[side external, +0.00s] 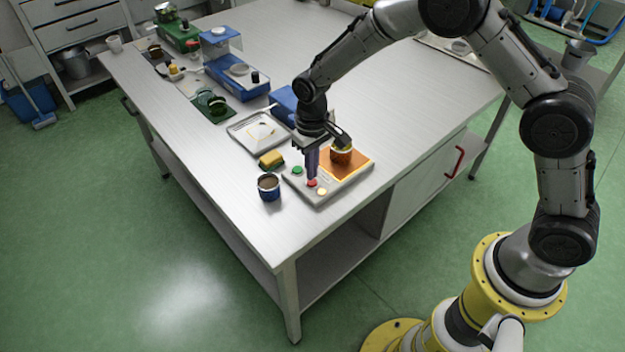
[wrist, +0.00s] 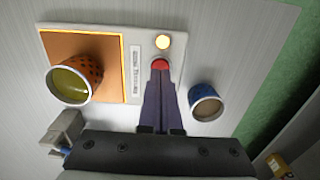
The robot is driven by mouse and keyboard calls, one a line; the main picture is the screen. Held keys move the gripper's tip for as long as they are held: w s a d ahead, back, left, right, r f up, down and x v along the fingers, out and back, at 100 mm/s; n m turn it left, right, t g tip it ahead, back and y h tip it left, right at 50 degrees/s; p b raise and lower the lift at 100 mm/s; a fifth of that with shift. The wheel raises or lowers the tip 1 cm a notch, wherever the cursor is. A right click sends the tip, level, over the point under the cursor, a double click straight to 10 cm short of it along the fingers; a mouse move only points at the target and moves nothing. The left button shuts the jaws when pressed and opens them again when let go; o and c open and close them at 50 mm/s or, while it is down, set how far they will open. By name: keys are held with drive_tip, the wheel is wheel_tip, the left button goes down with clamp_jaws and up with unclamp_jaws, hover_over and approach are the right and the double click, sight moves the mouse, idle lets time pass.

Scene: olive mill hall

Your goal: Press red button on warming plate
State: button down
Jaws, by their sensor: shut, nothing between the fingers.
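The warming plate (side external: 318,201) lies near the front corner of the steel table, with an orange heating square. Its red button (side external: 312,183) sits between a green button (side external: 297,170) and a pale lit lamp (side external: 321,191). In the wrist view the red button (wrist: 160,65) shows just beyond my fingertips, and the lamp (wrist: 163,41) glows yellow. My gripper (side external: 312,176) is shut and empty, pointing down with its tips at the red button; it also shows in the wrist view (wrist: 160,78). I cannot tell whether they touch. The green button is hidden there.
An orange dotted cup (side external: 341,156) stands on the heating square. A blue cup (side external: 268,187) and a yellow sponge (side external: 271,159) are beside the plate. A white tray (side external: 240,141) lies behind. The table's front edge is close; its right part is clear.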

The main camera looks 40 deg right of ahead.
drive_tip(key=shift+f, duration=0.8)
drive_tip(key=shift+r, duration=3.05)
